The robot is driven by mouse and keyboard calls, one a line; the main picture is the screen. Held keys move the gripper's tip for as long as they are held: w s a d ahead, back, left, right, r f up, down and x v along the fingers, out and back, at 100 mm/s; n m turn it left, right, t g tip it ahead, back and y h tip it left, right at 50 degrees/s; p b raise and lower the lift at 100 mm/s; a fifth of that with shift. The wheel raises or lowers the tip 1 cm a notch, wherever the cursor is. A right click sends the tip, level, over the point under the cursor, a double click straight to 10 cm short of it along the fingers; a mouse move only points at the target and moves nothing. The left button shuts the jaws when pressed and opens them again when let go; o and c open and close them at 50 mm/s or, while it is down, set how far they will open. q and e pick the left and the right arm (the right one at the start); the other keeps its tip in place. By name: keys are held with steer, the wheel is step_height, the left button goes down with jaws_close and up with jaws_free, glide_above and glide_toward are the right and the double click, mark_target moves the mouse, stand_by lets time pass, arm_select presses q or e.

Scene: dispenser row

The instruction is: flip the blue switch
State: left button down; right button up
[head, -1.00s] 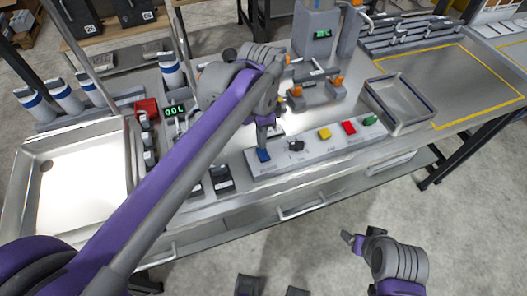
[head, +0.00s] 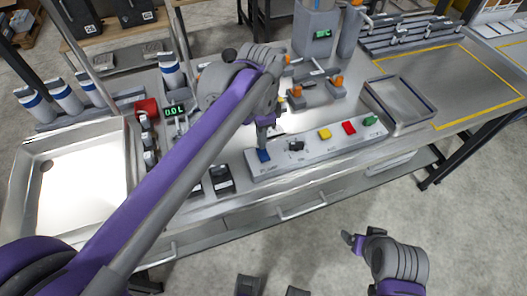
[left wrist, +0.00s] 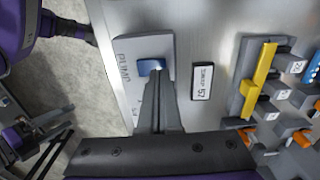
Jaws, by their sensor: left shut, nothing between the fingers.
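The blue switch (head: 264,156) is at the left end of a light grey control panel (head: 318,148) on the front of the bench. My left gripper (head: 265,145) is shut and empty, with its tips pointing down right at the switch. In the left wrist view the blue switch (left wrist: 150,67) shows just beyond the closed fingertips (left wrist: 157,78), which hide part of it. I cannot tell whether they touch it. The panel lettering beside it is partly covered. My right gripper (head: 352,241) hangs over the floor in front of the bench, far from the panel; its jaws are too small to read.
The panel also carries a black knob (head: 296,146), a yellow switch (head: 324,134), a red switch (head: 349,128) and a green switch (head: 370,120). An empty grey tray (head: 431,122) is to the right. A metal sink-like basin (head: 122,165) is at the left.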

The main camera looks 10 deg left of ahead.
arm_select(q)
steer(key=shift+f+b, duration=0.55)
steer(key=shift+f, duration=0.4)
stand_by(0.7)
steer(key=shift+r+p, duration=2.45)
steer(key=shift+r, duration=1.15)
steer(key=shift+f, duration=0.1)
